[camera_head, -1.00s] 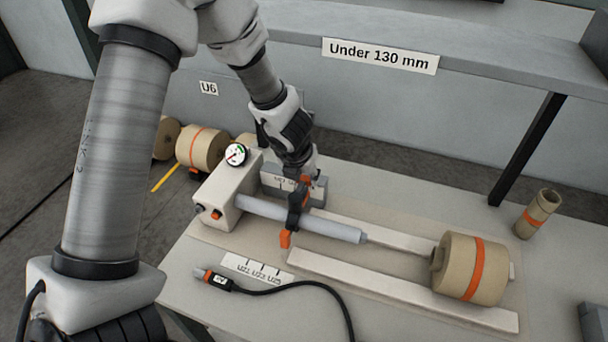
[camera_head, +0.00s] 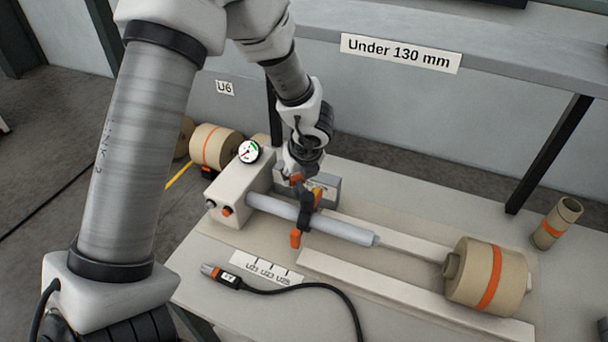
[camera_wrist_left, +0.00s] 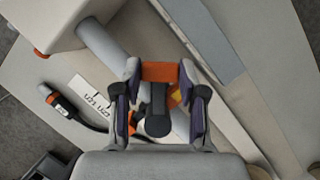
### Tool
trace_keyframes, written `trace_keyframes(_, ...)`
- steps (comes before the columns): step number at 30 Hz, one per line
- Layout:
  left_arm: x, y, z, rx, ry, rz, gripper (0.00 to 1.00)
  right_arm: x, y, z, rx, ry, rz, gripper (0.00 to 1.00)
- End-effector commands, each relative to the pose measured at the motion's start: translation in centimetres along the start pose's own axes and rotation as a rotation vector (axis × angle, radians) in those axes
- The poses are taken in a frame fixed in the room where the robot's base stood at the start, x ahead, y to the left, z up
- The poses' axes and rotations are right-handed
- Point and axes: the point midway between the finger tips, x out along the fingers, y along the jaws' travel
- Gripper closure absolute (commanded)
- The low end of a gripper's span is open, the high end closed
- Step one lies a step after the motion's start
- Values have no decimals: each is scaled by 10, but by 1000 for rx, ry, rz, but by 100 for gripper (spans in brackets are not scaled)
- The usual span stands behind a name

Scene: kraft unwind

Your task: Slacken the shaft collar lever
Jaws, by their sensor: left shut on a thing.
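The grey shaft (camera_head: 350,233) sticks out from the pale unwind housing (camera_head: 232,197). A black shaft collar (camera_head: 305,219) with orange parts sits around it, and an orange end (camera_head: 295,240) hangs at its front side. My left gripper (camera_head: 302,183) reaches down to the collar from above and behind. In the left wrist view, my left gripper (camera_wrist_left: 160,88) has its fingers on both sides of an orange piece and a dark rounded piece (camera_wrist_left: 158,122), which look like the collar lever. The fingers hide part of the lever and collar. My right gripper is not in view.
A kraft roll (camera_head: 487,276) with an orange band lies at the shaft's far right end. A black cable with a plug (camera_head: 228,278) lies on the table in front. A small roll (camera_head: 556,223) stands at the right. A shelf (camera_head: 480,55) crosses behind.

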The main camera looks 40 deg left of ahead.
Motion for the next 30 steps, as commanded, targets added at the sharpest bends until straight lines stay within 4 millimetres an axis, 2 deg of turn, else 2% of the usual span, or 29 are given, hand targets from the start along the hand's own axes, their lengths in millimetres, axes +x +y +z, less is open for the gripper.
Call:
trace_keyframes(6, 2, 11, -2, -169, 1, 71, 100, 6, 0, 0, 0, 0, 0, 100)
trace_keyframes(15, 0, 22, -5, -330, 2, 139, 100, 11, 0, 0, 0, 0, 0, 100)
trace_keyframes(30, -1, 25, -6, -388, 3, 163, 100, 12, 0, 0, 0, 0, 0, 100)
